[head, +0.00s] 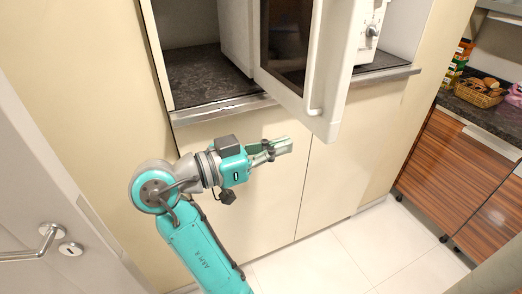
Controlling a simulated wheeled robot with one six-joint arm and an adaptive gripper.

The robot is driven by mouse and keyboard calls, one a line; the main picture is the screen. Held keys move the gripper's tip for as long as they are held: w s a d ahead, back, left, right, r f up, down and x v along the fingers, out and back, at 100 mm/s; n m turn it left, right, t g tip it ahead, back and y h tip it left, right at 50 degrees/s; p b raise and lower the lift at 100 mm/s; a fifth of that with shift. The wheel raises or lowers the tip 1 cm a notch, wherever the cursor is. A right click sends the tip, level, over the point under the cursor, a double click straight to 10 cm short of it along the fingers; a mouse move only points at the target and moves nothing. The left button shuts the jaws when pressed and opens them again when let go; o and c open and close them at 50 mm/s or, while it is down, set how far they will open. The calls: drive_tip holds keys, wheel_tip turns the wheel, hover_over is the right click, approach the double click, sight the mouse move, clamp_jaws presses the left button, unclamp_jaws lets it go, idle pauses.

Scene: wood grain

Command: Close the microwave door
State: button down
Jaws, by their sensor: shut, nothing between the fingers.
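A white microwave (236,40) stands in a cabinet niche at the top of the head view, partly cut off by the frame. Its door (333,70) stands open, swung out over the front edge of the shelf, with a dark window and a white vertical handle (315,75). A control knob (373,30) shows on the microwave's right side, behind the door. My gripper (284,146) is shut and empty, below and to the left of the door's lower corner. It is apart from the door, in front of the lower cabinet.
The niche has a dark stone shelf (200,78) with a metal front edge. Cream cabinet doors (325,180) lie below. A white door with a lever handle (40,245) is at left. A counter with a basket (480,93) is at right. The tiled floor (335,262) is clear.

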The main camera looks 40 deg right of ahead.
sight(324, 132)
drive_tip(key=x, duration=0.7)
drive_tip(key=shift+d, duration=0.3)
